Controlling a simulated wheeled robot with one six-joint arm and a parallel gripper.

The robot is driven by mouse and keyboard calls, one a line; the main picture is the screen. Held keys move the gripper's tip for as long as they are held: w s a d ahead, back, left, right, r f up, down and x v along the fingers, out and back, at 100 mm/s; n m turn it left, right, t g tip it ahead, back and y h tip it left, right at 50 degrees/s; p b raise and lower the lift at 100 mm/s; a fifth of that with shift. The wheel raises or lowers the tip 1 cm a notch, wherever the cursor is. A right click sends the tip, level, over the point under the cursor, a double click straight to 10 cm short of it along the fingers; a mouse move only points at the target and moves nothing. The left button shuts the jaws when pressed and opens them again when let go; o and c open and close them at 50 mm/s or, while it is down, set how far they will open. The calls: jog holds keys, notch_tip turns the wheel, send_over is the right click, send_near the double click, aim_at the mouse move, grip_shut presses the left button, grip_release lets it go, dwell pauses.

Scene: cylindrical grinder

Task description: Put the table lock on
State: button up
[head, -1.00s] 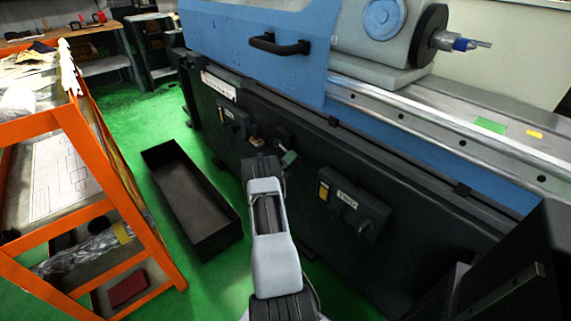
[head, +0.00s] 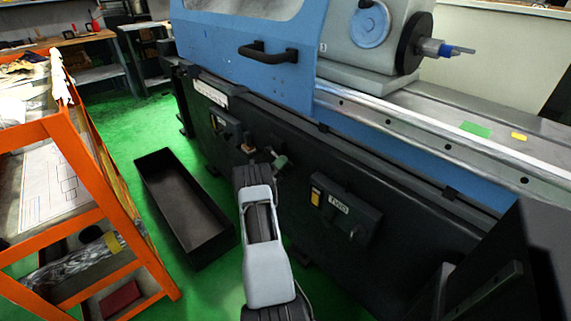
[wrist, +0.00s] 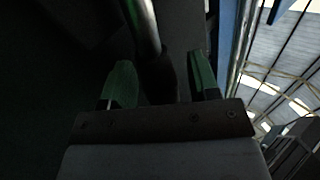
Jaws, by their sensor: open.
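My gripper (head: 276,160) is at the dark front of the grinder, with a green finger showing past my arm. In the wrist view, my gripper (wrist: 160,68) is open, with its two green fingers apart. A metal rod with a dark grip (wrist: 154,72) lies between the fingers, and no firm hold on it shows. I cannot tell for sure whether this is the table lock. In the head view my arm and fingers hide most of that spot. A small tan-topped part (head: 248,148) sits on the machine front just left of the gripper.
A labelled switch box (head: 343,208) juts from the machine front, right of my arm. A black open tray (head: 190,205) lies on the green floor to the left. An orange rack (head: 110,190) stands further left. A blue guard with a black handle (head: 268,52) is above.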

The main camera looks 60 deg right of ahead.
jog(key=b+v, duration=1.3)
jog(key=b, duration=0.2)
jog(key=shift+a+f, duration=0.25)
jog(key=shift+f, duration=0.1)
jog(key=shift+w, duration=0.1)
dwell(0.4)
